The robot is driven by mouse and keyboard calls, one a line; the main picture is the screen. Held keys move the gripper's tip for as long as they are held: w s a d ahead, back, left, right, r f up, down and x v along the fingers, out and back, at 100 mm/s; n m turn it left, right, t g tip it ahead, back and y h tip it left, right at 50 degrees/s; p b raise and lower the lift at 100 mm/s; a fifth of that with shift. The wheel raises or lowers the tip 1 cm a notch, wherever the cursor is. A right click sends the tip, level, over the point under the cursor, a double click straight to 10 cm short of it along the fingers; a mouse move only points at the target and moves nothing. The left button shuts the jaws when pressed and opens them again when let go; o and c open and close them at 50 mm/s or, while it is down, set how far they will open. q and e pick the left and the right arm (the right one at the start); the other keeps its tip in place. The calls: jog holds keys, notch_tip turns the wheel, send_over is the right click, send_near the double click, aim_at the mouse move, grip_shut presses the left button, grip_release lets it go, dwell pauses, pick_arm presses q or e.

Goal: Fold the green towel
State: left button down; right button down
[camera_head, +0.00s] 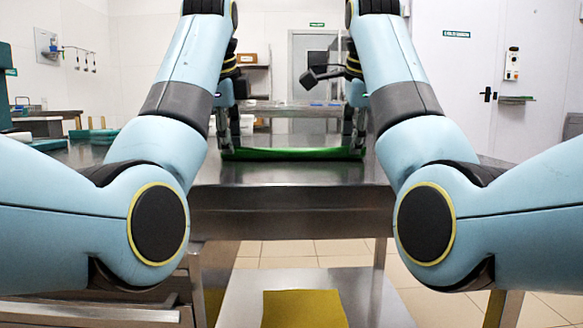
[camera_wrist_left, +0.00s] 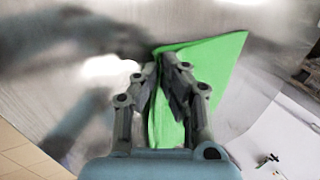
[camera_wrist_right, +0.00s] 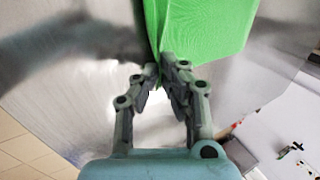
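The green towel (camera_head: 292,154) shows in the head view as a thin green band at the front part of the metal table, spanning between my two grippers. My left gripper (camera_head: 224,150) is at its left end and my right gripper (camera_head: 359,150) is at its right end. In the left wrist view, the left fingertips (camera_wrist_left: 166,58) are together on an edge of the towel (camera_wrist_left: 215,60). In the right wrist view, the right fingertips (camera_wrist_right: 161,66) are together on the near edge of the towel (camera_wrist_right: 205,35). Whether its middle touches the table is unclear.
The metal table (camera_head: 290,173) is bare in front of the towel. A lower shelf with a yellow item (camera_head: 304,308) is below. Green items (camera_head: 92,133) stand on the left. More counters are at the back.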

pick_arm(q)
jog(key=shift+s, duration=0.15)
pick_arm(e)
jog(key=shift+s, duration=0.15)
pick_arm(q)
jog(key=c, duration=1.2)
grip_release()
pick_arm(e)
jog(key=c, duration=1.2)
grip_release()
